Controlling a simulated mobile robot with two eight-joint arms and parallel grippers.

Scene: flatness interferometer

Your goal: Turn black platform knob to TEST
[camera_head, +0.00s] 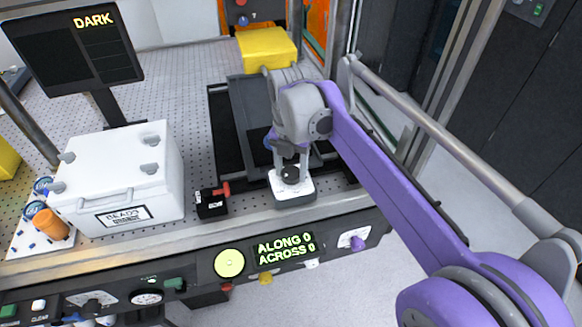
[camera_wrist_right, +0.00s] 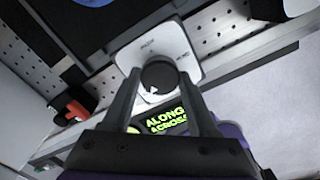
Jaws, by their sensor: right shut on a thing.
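The black platform knob (camera_head: 291,174) sits on a small white-topped block (camera_head: 300,189) at the front edge of the perforated table. In the right wrist view the knob (camera_wrist_right: 158,77) is round and dark, with a small white pointer mark near its lower left side. Small labels stand on the white plate (camera_wrist_right: 183,50) around it, too small to read. My right gripper (camera_head: 290,165) comes down from above and is shut on the knob. Its fingers (camera_wrist_right: 158,88) lie on either side of the knob in the wrist view. My left gripper is not in view.
A black block with a red lever (camera_head: 212,202) stands left of the knob. A white box (camera_head: 120,180) labelled BEADS is farther left. Behind the knob is a dark platform (camera_head: 245,125). A front panel display (camera_head: 286,249) reads ALONG 0, ACROSS 0; a monitor (camera_head: 75,45) reads DARK.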

